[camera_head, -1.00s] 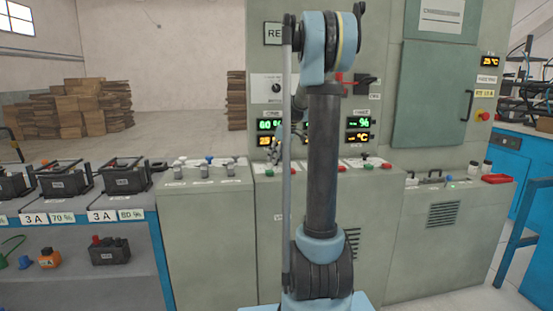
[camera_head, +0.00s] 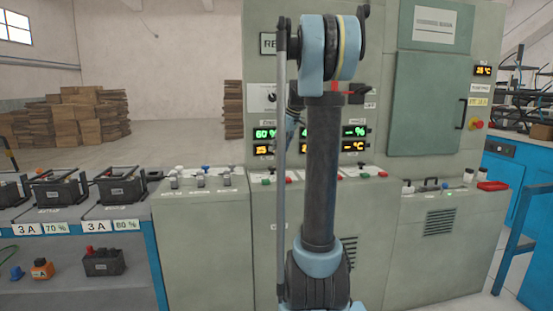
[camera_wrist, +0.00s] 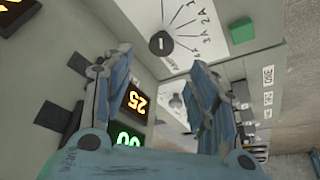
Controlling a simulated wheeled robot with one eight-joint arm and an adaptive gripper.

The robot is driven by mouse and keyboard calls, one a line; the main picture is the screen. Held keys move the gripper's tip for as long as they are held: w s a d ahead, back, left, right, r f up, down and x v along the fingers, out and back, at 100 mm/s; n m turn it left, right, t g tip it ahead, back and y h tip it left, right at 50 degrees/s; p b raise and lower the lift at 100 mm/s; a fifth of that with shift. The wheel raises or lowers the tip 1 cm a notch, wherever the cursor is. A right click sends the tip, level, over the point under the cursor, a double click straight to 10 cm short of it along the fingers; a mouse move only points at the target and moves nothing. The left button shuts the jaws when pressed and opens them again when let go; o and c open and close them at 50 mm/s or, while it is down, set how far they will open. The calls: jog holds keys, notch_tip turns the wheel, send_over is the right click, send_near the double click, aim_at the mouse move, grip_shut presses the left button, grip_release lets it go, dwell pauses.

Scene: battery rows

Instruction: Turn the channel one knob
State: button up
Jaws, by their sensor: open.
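The black channel one knob (camera_wrist: 161,43) sits on a white dial plate (camera_wrist: 182,20) marked with several ampere settings. In the head view the knob (camera_head: 272,97) shows on the cabinet front, left of my upright arm. My gripper (camera_wrist: 160,62) is open and empty, its two blue-grey fingers spread below the knob in the wrist picture. The knob appears in line with the gap between them, beyond the tips, with no contact visible. In the head view my gripper (camera_head: 294,122) is mostly hidden behind my arm. Lit displays (camera_wrist: 137,103) show beside the left finger.
The grey cabinet (camera_head: 425,30) has lit displays (camera_head: 265,133) below the knob and a sloping desk with small buttons (camera_head: 267,181). Batteries (camera_head: 120,187) stand on the bench at left. A red button (camera_head: 477,124) is at right. Stacked boxes lie far behind.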

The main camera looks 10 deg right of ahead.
jog(key=shift+v, duration=1.1)
jog(key=s+a+f+m+h, duration=0.15)
jog(key=s+f, duration=0.25)
jog(key=s, duration=0.7)
jog(key=s+a+f+m, duration=0.3)
jog(key=s+f, duration=0.2)
jog(key=s, duration=0.6)
jog(key=s+d+f+m+h, duration=0.1)
jog(key=s+f+m, duration=0.3)
jog(key=s+f, duration=1.2)
jog(key=s, duration=0.3)
jog(key=shift+f+g+h, duration=0.3)
jog(key=shift+g+h, duration=0.05)
jog(key=shift+g, duration=0.05)
